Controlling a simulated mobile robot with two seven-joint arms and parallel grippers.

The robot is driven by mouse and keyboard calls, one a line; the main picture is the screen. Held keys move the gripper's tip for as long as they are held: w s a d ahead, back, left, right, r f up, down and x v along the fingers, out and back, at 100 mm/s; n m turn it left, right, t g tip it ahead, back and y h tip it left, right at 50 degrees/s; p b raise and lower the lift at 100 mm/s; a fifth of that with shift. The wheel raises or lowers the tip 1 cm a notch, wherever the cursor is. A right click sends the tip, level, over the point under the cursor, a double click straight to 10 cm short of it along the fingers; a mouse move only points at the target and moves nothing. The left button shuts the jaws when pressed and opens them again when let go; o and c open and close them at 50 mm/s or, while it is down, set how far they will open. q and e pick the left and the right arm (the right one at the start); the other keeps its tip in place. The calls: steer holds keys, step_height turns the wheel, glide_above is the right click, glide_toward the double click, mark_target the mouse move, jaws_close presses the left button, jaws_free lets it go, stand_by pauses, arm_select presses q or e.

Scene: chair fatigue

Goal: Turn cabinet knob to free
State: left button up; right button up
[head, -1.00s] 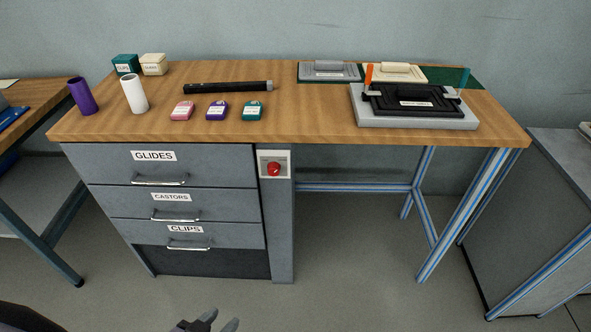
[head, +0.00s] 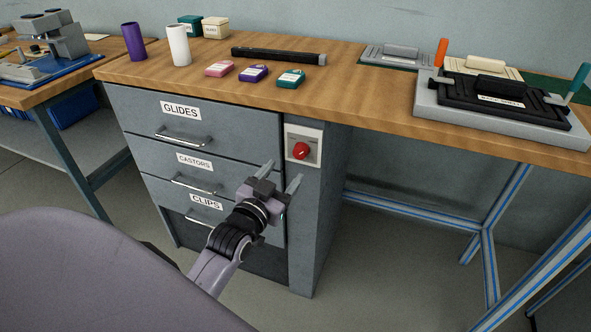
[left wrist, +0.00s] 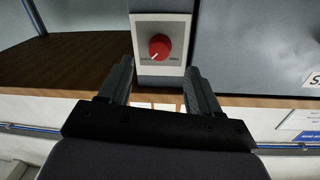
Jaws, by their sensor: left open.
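The red cabinet knob (head: 301,151) sits on a white plate (head: 304,140) on the cabinet's front post, right of the top drawer. In the left wrist view the knob (left wrist: 160,46) shows ahead between the fingertips, with a pale pointer mark toward its lower left. Its plate (left wrist: 160,72) carries small lettering at both lower sides, too small to read surely. My left gripper (head: 282,174) is open and empty, in front of the cabinet just below and left of the knob. In the left wrist view its two fingers (left wrist: 160,84) stand apart, not touching the knob. My right gripper is not in view.
The grey cabinet has drawers labelled GLIDES (head: 181,110), CASTORS (head: 194,160) and CLIPS (head: 205,202), with protruding bar handles. The wooden worktop (head: 370,95) overhangs above. Open legroom lies right of the cabinet post.

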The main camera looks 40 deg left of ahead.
mark_target(298, 155)
arm_select(q)
steer(key=shift+w+a+b, duration=0.15)
steer(key=shift+w+a, duration=0.05)
steer(key=shift+w, duration=0.95)
steer(key=shift+w+a+b, duration=0.1)
steer(key=shift+w+a, duration=0.05)
steer(key=shift+w, duration=1)
steer(key=shift+w+a+b, duration=0.15)
steer(key=shift+w+a, duration=0.05)
steer(key=shift+w, duration=0.95)
steer(key=shift+c, duration=0.3)
steer(key=c, duration=1)
